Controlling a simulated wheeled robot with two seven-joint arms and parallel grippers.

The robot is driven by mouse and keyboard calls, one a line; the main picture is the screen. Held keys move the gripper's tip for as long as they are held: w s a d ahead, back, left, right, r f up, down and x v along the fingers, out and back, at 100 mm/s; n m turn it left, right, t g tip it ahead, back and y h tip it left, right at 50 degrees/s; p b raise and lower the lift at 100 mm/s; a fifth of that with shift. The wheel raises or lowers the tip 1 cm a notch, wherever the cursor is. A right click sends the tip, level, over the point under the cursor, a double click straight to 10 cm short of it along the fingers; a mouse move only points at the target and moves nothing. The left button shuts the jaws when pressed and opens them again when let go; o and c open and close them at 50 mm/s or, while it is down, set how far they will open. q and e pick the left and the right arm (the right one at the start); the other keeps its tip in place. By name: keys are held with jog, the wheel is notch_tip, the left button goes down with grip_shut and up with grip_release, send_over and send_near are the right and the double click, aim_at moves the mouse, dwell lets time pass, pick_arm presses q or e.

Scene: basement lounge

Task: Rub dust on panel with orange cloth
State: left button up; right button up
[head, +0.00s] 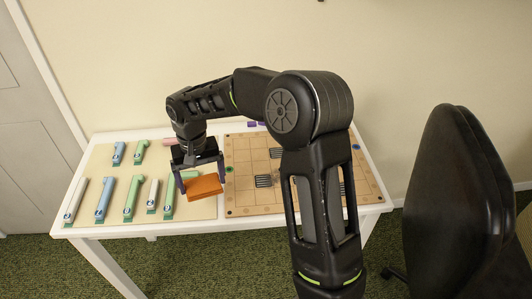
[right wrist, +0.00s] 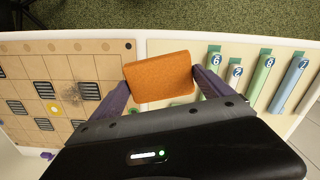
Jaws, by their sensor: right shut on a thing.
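The orange cloth (head: 203,187), a folded rectangular pad, is between the fingers of my right gripper (head: 201,178), which is shut on it. In the right wrist view, the cloth (right wrist: 158,77) spans the gap between the purple fingers of the gripper (right wrist: 162,80). The cloth is over the pale left board, near the panel's edge. The tan panel (head: 240,199) has grid lines and dark slotted vents. A dark dust smudge (right wrist: 70,93) shows on the panel in the right wrist view. My right arm hides part of the panel in the head view. My left gripper is not in view.
A pale board (head: 98,160) with several numbered blue, green and white pieces (head: 104,198) lies left of the panel on a white table (head: 180,229). A dark chair (head: 450,190) stands at the right. A wall is behind the table.

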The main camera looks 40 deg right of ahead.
jog(key=s+d+m+p, duration=0.2)
jog(key=d+m, duration=0.4)
jog(key=d, duration=0.3)
jog(key=s+d+m+p, duration=0.2)
jog(key=d+m, duration=0.4)
jog(key=d, duration=0.3)
jog(key=shift+s+d+r, duration=0.25)
jog(key=shift+s+r, duration=0.2)
jog(key=shift+s, duration=0.35)
jog(key=shift+f, duration=0.1)
